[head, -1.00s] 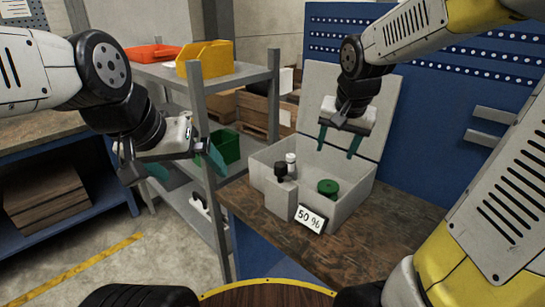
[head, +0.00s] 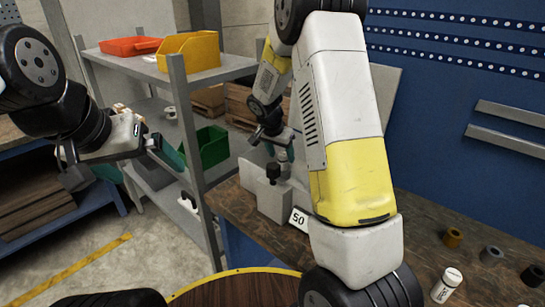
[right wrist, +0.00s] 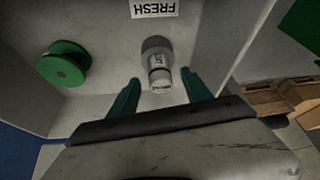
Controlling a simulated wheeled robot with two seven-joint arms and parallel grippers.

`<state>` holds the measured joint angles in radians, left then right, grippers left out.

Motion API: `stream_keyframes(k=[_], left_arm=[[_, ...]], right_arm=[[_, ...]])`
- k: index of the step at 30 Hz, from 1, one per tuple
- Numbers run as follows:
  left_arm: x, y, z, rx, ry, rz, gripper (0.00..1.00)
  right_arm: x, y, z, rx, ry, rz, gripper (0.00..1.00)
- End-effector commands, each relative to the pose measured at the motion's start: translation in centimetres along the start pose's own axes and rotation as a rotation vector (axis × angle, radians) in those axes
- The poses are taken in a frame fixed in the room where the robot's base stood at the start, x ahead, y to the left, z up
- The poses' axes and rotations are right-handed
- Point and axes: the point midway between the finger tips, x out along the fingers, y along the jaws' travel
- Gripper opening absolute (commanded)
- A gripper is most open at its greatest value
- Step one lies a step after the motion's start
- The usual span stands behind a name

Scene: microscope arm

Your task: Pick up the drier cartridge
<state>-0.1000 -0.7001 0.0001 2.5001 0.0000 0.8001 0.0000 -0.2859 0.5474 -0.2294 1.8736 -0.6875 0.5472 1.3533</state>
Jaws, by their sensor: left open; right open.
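A small white labelled cylinder with a grey end (right wrist: 159,62), which looks like the drier cartridge, stands in the grey box (right wrist: 215,40) by a "FRESH" label. My right gripper (right wrist: 161,92) is open, its teal fingers on either side of the cylinder's near end; I cannot tell whether they touch it. In the head view my right gripper (head: 274,140) is over the box's left part, and my right arm hides most of the box. My left gripper (head: 128,165) is open and empty, in front of the shelf at the left.
A green spool-like piece (right wrist: 64,65) sits in the box. A black-topped grey block (head: 272,198) and a "50" sign (head: 299,219) stand at its front. A white bottle (head: 447,285) and several small cylinders (head: 453,238) are on the bench's right. A shelf (head: 190,120) stands left.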

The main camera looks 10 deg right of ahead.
Motion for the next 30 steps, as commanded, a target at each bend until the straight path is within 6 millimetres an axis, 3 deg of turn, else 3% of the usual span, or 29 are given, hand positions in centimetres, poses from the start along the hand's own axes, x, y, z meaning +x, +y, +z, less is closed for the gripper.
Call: stream_keyframes(k=[6, 15, 24, 30], left_arm=[[0.0, 0.0, 0.0, 0.0, 0.0, 0.0, 1.0], [0.0, 0.0, 0.0, 0.0, 0.0, 0.0, 1.0], [0.0, 0.0, 0.0, 0.0, 0.0, 0.0, 1.0], [0.0, 0.0, 0.0, 0.0, 0.0, 0.0, 1.0]], right_arm=[[3.2, 0.0, 0.0, 0.001, 0.0, 0.002, 0.58], [3.6, -0.1, 0.0, 0.0, 0.0, 0.0, 0.58], [3.6, -0.1, 0.0, 0.0, 0.0, 0.0, 0.0], [3.6, -0.1, 0.0, 0.0, 0.0, 0.0, 0.0]])
